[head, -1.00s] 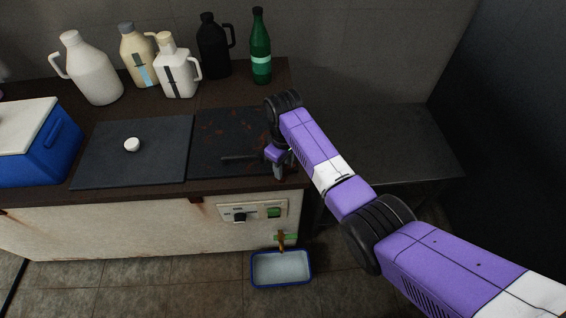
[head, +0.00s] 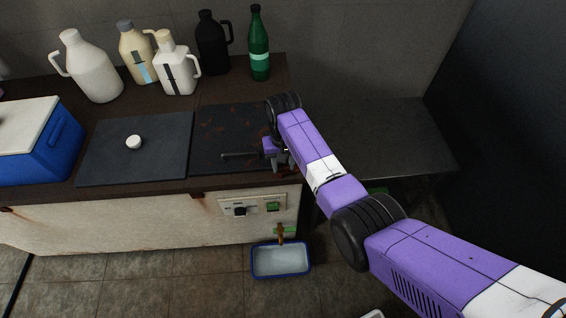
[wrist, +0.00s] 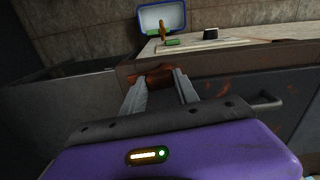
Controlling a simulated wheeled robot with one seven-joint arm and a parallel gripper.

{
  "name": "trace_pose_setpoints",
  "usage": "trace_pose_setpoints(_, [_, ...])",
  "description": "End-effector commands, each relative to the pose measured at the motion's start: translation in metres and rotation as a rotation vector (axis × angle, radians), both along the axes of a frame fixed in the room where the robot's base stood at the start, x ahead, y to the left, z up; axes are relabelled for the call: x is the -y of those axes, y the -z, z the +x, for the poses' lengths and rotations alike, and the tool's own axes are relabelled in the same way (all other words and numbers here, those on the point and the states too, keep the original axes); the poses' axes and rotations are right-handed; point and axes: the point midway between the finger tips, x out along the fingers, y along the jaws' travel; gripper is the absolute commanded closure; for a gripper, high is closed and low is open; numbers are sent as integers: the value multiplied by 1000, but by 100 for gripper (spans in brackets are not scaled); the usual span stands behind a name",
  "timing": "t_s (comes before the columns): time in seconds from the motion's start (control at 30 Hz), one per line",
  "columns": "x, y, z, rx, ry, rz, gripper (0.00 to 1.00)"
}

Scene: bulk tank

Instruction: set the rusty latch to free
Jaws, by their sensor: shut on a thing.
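The rusty latch (wrist: 155,74) is an orange-brown piece at the front edge of the tank top, seen between my fingertips in the wrist view. In the head view only a small reddish-brown part (head: 288,174) shows below my gripper (head: 281,161). My gripper's two grey fingers reach to either side of the latch in the wrist view (wrist: 157,80), and they are shut on it. Which setting the latch is at cannot be told. The dark lid (head: 232,130) beside it is rust-flecked, with a dark bar handle (head: 240,155) near its front.
A plain dark lid (head: 160,145) with a white knob (head: 134,142) lies to the left. A blue cooler (head: 40,140), several jugs and a green bottle (head: 259,45) stand on top. A control panel (head: 253,207), brass tap (head: 280,234) and blue-rimmed basin (head: 281,261) are in front.

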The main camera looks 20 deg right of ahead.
Motion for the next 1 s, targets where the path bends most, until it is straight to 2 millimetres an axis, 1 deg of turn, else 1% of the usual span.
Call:
trace_pose_setpoints(0.03, [0, -2, 2, 4, 8, 0, 100])
trace_pose_setpoints(0.53, [0, -2, 2, 6, 26, 0, 100])
trace_pose_setpoints(0.57, [0, -2, 2, 6, 25, 0, 62])
trace_pose_setpoints(0.6, [0, -2, 2, 6, 25, 0, 54])
trace_pose_setpoints(0.67, [0, -2, 2, 5, 25, 0, 42])
trace_pose_setpoints(1.0, [0, -2, 1, 2, 25, 0, 42])
